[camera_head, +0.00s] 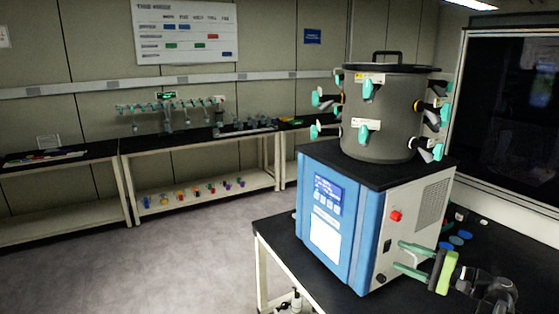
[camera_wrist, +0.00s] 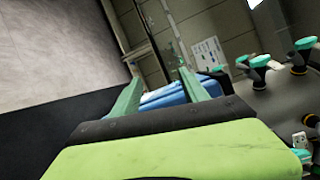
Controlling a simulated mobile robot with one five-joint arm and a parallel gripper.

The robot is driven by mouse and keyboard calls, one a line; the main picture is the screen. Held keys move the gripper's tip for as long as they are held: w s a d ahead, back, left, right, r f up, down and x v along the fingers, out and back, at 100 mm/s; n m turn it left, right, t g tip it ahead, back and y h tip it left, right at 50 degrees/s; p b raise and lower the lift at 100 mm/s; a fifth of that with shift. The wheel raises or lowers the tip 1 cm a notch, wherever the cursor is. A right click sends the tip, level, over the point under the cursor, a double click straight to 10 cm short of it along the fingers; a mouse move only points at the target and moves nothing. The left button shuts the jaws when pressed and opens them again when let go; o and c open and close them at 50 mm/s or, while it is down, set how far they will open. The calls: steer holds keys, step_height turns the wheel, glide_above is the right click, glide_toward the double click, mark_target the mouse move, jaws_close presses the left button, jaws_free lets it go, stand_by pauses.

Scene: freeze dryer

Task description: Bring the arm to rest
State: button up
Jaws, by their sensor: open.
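My gripper (camera_head: 399,256) is at the lower right in the head view, with its two green fingers apart and nothing between them. The fingers point left and lie in front of the side panel of the blue and white freeze dryer (camera_head: 345,215). I cannot tell whether the fingertips touch the panel. My dark arm links run off to the lower right. In the wrist view my gripper (camera_wrist: 161,76) shows both fingers apart, with a blue part of the dryer (camera_wrist: 170,95) behind them.
A grey drum (camera_head: 378,120) with teal-handled valves stands on the dryer. The dryer sits on a black bench (camera_head: 285,240), with small blue caps (camera_head: 461,236) behind my gripper. A long back bench (camera_head: 190,143) holds a valve manifold (camera_head: 170,105). The floor (camera_head: 190,240) at left is clear.

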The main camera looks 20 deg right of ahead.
steer(key=w+a+f+n+g+y, duration=0.1)
steer(key=w+a+f+n+g, duration=0.15)
steer(key=a, duration=0.65)
steer(key=w+a+f+n+g+y, duration=0.1)
steer(key=w+a+f+g, duration=0.25)
steer(key=a, duration=0.55)
steer(key=w+a+f+n+g, duration=0.2)
steer(key=w+a, duration=0.1)
steer(key=a, duration=0.6)
steer(key=s+a+f+n+g+h, duration=0.25)
steer(key=a+f, duration=0.35)
steer(key=a, duration=0.3)
steer(key=s+a+f+n+g+h, duration=0.2)
steer(key=a+f+n+g+h, duration=0.2)
steer(key=a+f, duration=0.4)
steer(key=d+f+n+h, duration=0.1)
steer(key=d+h, duration=0.4)
steer(key=d, duration=0.3)
steer(key=shift+s+f+h, duration=0.15)
steer(key=shift+s+h, duration=0.15)
steer(key=shift+h, duration=0.05)
steer(key=shift+d, duration=0.1)
